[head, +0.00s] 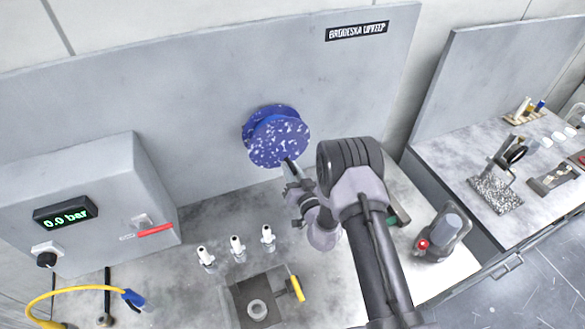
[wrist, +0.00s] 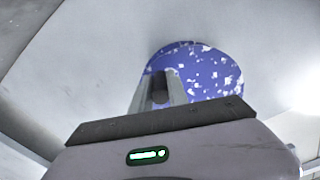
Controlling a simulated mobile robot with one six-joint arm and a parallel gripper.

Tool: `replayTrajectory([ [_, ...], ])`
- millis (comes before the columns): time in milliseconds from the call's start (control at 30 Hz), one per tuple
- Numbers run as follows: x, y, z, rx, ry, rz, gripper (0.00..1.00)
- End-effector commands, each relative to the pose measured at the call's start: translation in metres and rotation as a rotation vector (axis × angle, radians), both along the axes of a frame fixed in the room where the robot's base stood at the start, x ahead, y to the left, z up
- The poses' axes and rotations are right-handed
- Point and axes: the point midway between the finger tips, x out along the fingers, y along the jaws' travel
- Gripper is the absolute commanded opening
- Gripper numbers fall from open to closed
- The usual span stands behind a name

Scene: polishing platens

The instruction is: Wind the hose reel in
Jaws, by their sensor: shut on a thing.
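The hose reel (head: 277,141) is a blue disc with white specks, mounted on the grey back panel. In the wrist view the reel (wrist: 215,75) fills the upper middle, partly hidden by my gripper's finger. My gripper (head: 290,172) is at the reel's lower right edge in the head view. In the wrist view my gripper (wrist: 160,88) is shut on a dark, round handle (wrist: 159,82) in front of the reel's face. No hose can be made out on the reel.
A grey box (head: 85,205) with a "0.0 bar" display and a red lever (head: 155,230) stands at left. Several white fittings (head: 237,245) and a block with a yellow handle (head: 297,288) sit on the bench. A grey device with a red button (head: 440,235) is right of my arm.

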Motion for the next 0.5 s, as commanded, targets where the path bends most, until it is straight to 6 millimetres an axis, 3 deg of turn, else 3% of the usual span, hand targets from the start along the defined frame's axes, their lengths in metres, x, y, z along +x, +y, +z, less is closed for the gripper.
replayTrajectory([
  [400,0.0006,0.0011,0.0019,0.006,-0.002,0.002,0.00],
  [433,0.0006,0.0012,0.0020,0.006,-0.002,0.002,0.24],
  [500,0.0006,0.0011,0.0019,0.006,-0.002,0.002,0.38],
])
